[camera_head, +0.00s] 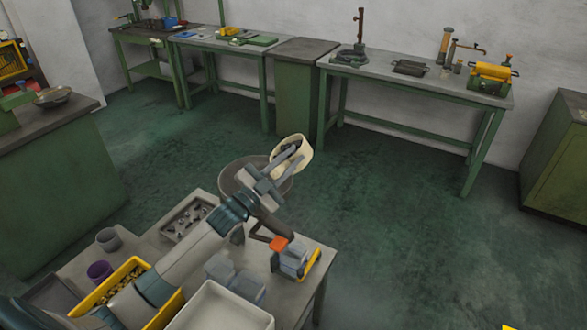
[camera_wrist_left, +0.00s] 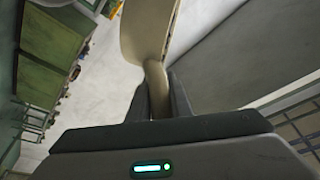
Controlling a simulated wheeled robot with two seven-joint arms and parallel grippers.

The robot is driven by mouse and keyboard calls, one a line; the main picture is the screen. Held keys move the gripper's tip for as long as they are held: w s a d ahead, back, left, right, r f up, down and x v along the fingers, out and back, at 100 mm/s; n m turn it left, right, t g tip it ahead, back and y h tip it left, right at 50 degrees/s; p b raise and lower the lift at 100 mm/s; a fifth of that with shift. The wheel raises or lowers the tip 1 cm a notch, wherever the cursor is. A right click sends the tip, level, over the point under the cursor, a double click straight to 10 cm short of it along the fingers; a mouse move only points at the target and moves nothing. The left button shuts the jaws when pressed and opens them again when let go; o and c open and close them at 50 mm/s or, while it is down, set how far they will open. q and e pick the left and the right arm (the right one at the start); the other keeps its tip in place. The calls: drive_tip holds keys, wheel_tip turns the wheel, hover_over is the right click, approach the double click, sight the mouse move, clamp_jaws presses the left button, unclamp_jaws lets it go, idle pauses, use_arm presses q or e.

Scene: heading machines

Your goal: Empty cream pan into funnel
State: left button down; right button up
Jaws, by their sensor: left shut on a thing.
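My left gripper (camera_head: 277,174) is shut on the handle of the cream pan (camera_head: 305,158). The pan is held tilted on its side over the right part of the grey funnel (camera_head: 232,174). In the left wrist view the pan's handle (camera_wrist_left: 157,88) sits between the two fingers of the gripper (camera_wrist_left: 160,100), with the cream pan body (camera_wrist_left: 147,28) above it. My left arm and gripper hide part of the funnel. My right gripper is not in view.
The near table holds a yellow bin (camera_head: 128,272) of small parts, a white tray (camera_head: 222,308), a purple cup (camera_head: 100,271), a grey cup (camera_head: 109,239) and a dark parts tray (camera_head: 188,219). Green workbenches (camera_head: 420,85) line the back wall. The floor between is clear.

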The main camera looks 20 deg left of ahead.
use_arm(q)
drive_tip(key=n+t+b, duration=0.1)
drive_tip(key=a+n+t+y+b, duration=0.1)
drive_tip(key=n+b, duration=0.1)
drive_tip(key=shift+s+a+r+b, duration=0.1)
drive_tip(key=shift+s+a+b, duration=0.15)
drive_tip(key=shift+s+b, duration=0.05)
drive_tip(key=shift+s+a+f+n+t+y+b, duration=0.3)
drive_tip(key=shift+a+n+t+y+b, duration=0.5)
drive_tip(key=shift+n+y, duration=1)
drive_tip(key=shift+s+a+f+n+t+y+b, duration=0.1)
drive_tip(key=shift+s+a+n+t+y+b, duration=0.35)
drive_tip(key=shift+a+n+y+b, duration=1.3)
drive_tip(key=shift+s+f+n+t+y+b, duration=0.25)
drive_tip(key=shift+n+t+y+b, duration=0.55)
drive_tip(key=shift+n, duration=1.95)
drive_tip(key=shift+r+p, duration=0.15)
drive_tip(key=shift+p, duration=0.15)
drive_tip(key=shift+w+d+r+m+g+h+p, duration=0.15)
drive_tip(key=shift+d+m+h, duration=0.15)
drive_tip(key=shift+m+h, duration=0.5)
drive_tip(key=shift+d+r+m+g+h+p, duration=0.15)
drive_tip(key=shift+d+m+h, duration=0.3)
drive_tip(key=shift+m, duration=0.5)
drive_tip(key=shift+w+d+r+m+g+h, duration=0.1)
drive_tip(key=shift+d+m+g+h, duration=0.1)
drive_tip(key=shift+m+h, duration=0.65)
